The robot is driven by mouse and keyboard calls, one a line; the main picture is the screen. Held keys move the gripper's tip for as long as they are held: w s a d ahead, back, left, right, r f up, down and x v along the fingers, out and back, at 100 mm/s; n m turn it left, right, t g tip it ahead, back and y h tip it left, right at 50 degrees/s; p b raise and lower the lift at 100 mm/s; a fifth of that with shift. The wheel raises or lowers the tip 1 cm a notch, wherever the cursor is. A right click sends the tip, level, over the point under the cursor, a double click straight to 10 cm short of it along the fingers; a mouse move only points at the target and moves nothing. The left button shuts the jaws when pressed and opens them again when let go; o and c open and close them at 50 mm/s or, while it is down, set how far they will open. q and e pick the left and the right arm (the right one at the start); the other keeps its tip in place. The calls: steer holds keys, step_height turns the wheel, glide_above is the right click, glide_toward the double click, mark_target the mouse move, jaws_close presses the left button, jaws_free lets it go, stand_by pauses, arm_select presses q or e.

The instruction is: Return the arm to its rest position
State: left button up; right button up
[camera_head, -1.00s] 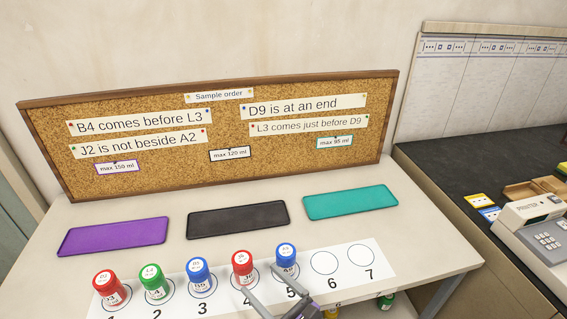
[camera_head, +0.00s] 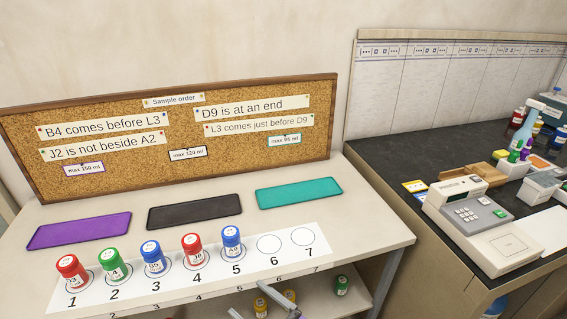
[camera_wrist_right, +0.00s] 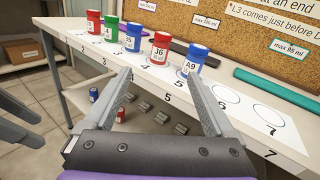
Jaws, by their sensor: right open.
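My right gripper (camera_head: 277,302) is open and empty, low at the front edge of the bench in the head view. In the right wrist view its two fingers (camera_wrist_right: 160,88) are spread, with nothing between them in their grip. Behind the fingers stand a red bottle (camera_wrist_right: 160,50) marked J6 and a blue bottle (camera_wrist_right: 191,66) marked A9, both upright and apart from the gripper. On the numbered white strip (camera_head: 290,262), spots 1 to 5 hold bottles and spots 6 and 7 are empty.
Purple (camera_head: 80,231), black (camera_head: 195,211) and teal (camera_head: 299,193) mats lie behind the strip. A corkboard (camera_head: 215,140) stands at the back. A lower shelf holds small bottles, including a green one (camera_head: 342,285). A side counter (camera_head: 385,175) on the right carries a keypad device (camera_head: 475,213).

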steer(key=s+d+f+n+g+h, duration=0.25)
steer(key=s+d+n+h, duration=0.2)
steer(key=d+n, duration=0.35)
steer(key=s+d+f+n+g+h, duration=0.2)
steer(key=s+d+f+n+h, duration=0.25)
steer(key=d+n, duration=0.4)
steer(key=s+d+f+n+g+h, duration=0.3)
steer(key=s+d+n+h, duration=0.15)
steer(key=d+n, duration=0.4)
arm_select(q)
step_height(320, 180, up, 16)
steer(key=w+p, duration=0.2)
steer(key=p, duration=1.2)
steer(key=shift+w+a+f+t, duration=0.25)
steer(key=shift+w+t, duration=0.05)
arm_select(e)
step_height(320, 180, up, 15)
steer(key=w+a+t, duration=0.1)
steer(key=shift+w+a+r, duration=0.15)
steer(key=shift+w+a, duration=0.1)
steer(key=shift+w, duration=0.1)
arm_select(q)
steer(key=shift+s, duration=0.1)
arm_select(e)
steer(key=shift+s, duration=0.15)
